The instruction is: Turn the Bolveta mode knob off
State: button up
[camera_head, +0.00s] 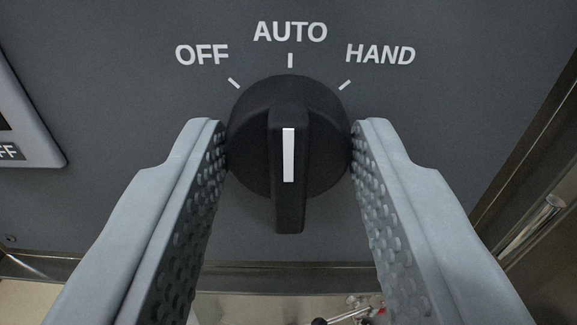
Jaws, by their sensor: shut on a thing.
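The mode knob (254,160) is black and round, with a raised grip bar across its face and a white pointer line (288,155) on the bar. The pointer line stands upright, in line with the AUTO mark (290,61). The OFF label (202,55) is at the upper left of the knob and the HAND label (380,54) at the upper right, each with a tick. My gripper (289,150) is shut on the knob, one textured finger against its left side and one against its right. No name shows on the panel.
The dark grey panel (120,95) fills most of the view. At the left edge is a light-framed plate (45,158) with a partly cut-off label ending in FF. A steel edge and a metal bar (537,222) are at the right. Pale floor shows below.

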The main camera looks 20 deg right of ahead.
jog(key=n, duration=0.4)
jog(key=shift+n, duration=2.3)
jog(key=o, duration=1)
